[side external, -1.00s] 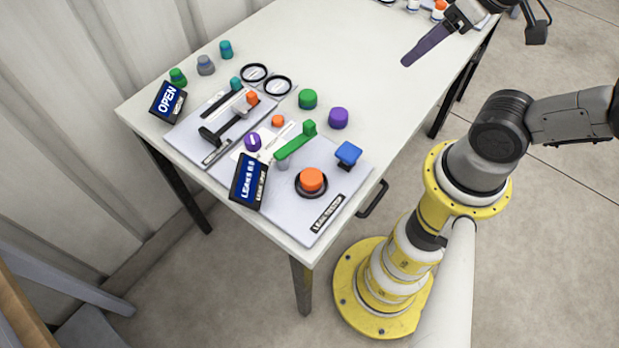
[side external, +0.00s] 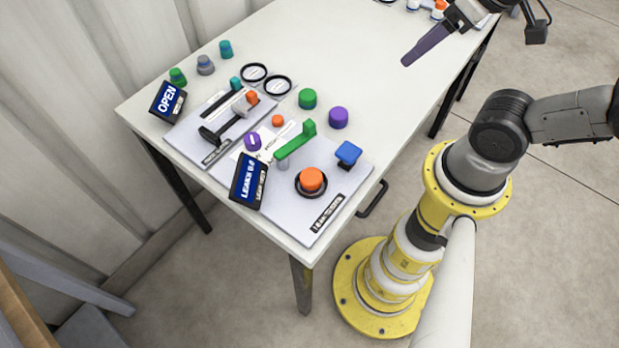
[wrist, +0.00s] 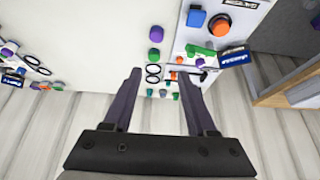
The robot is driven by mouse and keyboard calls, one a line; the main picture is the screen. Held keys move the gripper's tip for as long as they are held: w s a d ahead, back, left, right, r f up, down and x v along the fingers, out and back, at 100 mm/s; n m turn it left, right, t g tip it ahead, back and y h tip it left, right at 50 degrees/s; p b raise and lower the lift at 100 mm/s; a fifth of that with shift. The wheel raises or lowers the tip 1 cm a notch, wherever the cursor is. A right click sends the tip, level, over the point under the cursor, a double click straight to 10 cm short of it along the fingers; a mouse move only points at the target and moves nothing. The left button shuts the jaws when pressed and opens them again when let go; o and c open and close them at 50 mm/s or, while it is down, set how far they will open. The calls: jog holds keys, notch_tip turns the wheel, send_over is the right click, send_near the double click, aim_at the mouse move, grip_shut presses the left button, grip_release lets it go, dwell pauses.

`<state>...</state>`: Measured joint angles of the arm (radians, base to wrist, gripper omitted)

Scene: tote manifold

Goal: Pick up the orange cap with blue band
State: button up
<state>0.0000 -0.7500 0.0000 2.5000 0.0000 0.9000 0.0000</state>
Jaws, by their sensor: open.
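My gripper (wrist: 160,82) is open and empty in the wrist view, its two dark fingers spread apart over the table. In the side external view my gripper (side external: 408,62) is above the table's far right part. The wrist view has a small orange piece (wrist: 58,85) at the table edge on the left. Both are too small to show a blue band, so I cannot tell which is the orange cap with blue band.
Green (side external: 307,98) and purple (side external: 338,118) caps stand on the white table (side external: 390,120). A grey panel (side external: 345,185) bears a large orange button (side external: 312,180), a green lever (side external: 297,140) and a blue sign (side external: 249,181). The table's middle is clear.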

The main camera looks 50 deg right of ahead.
jog(key=o, duration=0.5)
jog(key=m+g, duration=0.6)
jog(key=m, duration=0.9)
send_over(310, 177)
notch_tip(310, 177, down, 10)
notch_tip(310, 177, down, 13)
jog(key=shift+f, duration=0.15)
